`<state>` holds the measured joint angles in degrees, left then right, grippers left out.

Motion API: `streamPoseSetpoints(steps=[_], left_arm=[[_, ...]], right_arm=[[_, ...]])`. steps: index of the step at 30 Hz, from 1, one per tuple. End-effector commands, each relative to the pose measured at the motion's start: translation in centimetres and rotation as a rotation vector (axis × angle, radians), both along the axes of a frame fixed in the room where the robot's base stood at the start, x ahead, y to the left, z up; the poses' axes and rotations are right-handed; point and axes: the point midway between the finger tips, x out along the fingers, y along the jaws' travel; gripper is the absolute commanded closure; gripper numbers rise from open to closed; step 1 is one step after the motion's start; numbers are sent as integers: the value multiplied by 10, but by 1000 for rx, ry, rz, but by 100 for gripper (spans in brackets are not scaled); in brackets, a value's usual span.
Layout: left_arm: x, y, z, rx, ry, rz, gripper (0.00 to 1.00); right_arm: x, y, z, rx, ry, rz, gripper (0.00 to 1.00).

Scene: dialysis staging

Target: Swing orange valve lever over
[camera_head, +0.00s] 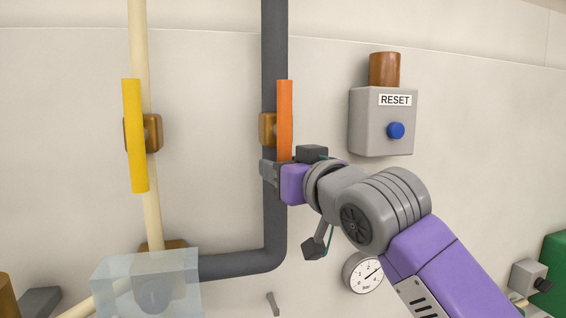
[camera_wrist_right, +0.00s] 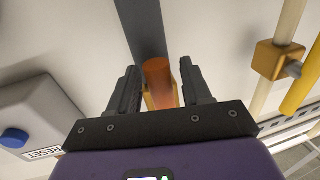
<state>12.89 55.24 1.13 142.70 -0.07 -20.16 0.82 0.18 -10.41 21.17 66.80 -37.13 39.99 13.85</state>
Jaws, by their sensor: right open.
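The orange valve lever (camera_head: 285,118) stands upright along a dark grey vertical pipe (camera_head: 275,45), on a brass-coloured valve body (camera_head: 267,130). My right gripper (camera_head: 268,172) is at the lever's lower end and hides part of it. In the right wrist view the orange lever (camera_wrist_right: 157,74) shows between the two open fingers of my right gripper (camera_wrist_right: 158,85), with space on both sides. I cannot tell how deep it reaches between them. My left gripper is not in view.
A yellow lever (camera_head: 134,150) on a cream pipe (camera_head: 139,40) is to the left. A grey RESET box (camera_head: 368,130) with a blue button (camera_head: 396,130) is to the right. Below are a clear box (camera_head: 120,275) and a pressure gauge (camera_head: 363,273).

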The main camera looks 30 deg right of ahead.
Motion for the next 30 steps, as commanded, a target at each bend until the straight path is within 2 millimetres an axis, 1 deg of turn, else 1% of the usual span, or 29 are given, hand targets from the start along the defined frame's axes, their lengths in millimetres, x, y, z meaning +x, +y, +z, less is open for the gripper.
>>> streamPoseSetpoints(steps=[3,9,10,19,20,26,30], left_arm=[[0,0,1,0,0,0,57],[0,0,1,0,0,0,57],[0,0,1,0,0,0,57],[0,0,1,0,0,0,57],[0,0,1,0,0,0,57],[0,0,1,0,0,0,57],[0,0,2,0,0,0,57]], right_arm=[[4,-1,1,0,-3,-1,51],[4,0,0,0,-2,-1,51],[4,0,0,0,-2,-1,53],[4,0,0,0,-2,0,99],[4,0,0,0,-2,0,100],[4,0,0,0,-2,0,100],[1,-5,1,-11,1,-9,100]])
